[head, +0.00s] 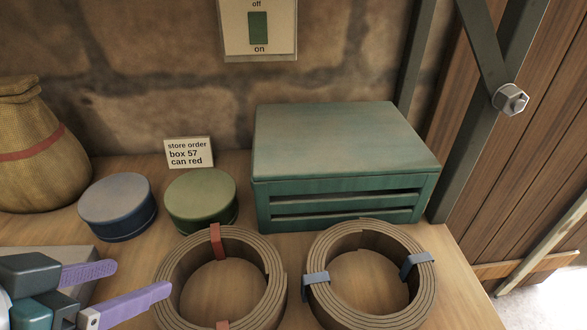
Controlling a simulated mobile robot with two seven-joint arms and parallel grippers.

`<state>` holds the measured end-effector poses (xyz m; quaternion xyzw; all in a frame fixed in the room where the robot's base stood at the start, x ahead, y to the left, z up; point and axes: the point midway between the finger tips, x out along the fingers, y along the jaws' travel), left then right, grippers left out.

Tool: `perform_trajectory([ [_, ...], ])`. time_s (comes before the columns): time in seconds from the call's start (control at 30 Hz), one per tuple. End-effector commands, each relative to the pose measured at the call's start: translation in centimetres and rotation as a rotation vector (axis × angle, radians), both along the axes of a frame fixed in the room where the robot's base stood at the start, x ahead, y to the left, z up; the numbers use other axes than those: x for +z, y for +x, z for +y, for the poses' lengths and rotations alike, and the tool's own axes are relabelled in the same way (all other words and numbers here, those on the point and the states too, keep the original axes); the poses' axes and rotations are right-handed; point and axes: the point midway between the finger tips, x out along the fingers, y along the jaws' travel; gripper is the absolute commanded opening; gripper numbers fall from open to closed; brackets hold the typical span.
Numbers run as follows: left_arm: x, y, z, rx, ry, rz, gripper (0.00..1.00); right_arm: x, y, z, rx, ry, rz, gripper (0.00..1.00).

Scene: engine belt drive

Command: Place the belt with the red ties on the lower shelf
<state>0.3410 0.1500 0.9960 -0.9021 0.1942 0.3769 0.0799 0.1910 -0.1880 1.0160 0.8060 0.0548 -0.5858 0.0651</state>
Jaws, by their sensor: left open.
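The belt with the red ties (171,273) is a coiled brown ring lying flat on the wooden table at the front middle. One red tie sits at its far side and another at its near edge. A second coiled belt, with blue ties (425,267), lies just to its right. My left gripper (133,286) is open, with purple fingers, at the left of the red-tied belt. One fingertip overlaps the belt's left edge in the picture; I cannot tell if it touches. No lower shelf can be made out. My right gripper is not in view.
A green slatted box (345,145) stands behind the belts. A blue can (118,205), a green can (201,199) and a store order card (188,153) stand left of it. A sack (38,150) is at the far left. The table (470,295) ends at the right.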

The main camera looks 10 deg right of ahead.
Motion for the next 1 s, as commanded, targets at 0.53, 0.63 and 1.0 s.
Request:
perform_trajectory([
  [0.53,-4.0,4.2,-1.6,-0.001,-0.005,-0.008,0.83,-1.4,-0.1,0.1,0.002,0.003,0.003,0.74],
  [0.63,-5.0,5.2,-2.0,-0.001,-0.005,-0.006,0.83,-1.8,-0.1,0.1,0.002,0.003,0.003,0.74],
  [1.0,-6.7,6.9,-2.7,-0.002,-0.004,-0.007,0.83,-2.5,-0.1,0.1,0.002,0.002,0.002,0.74],
])
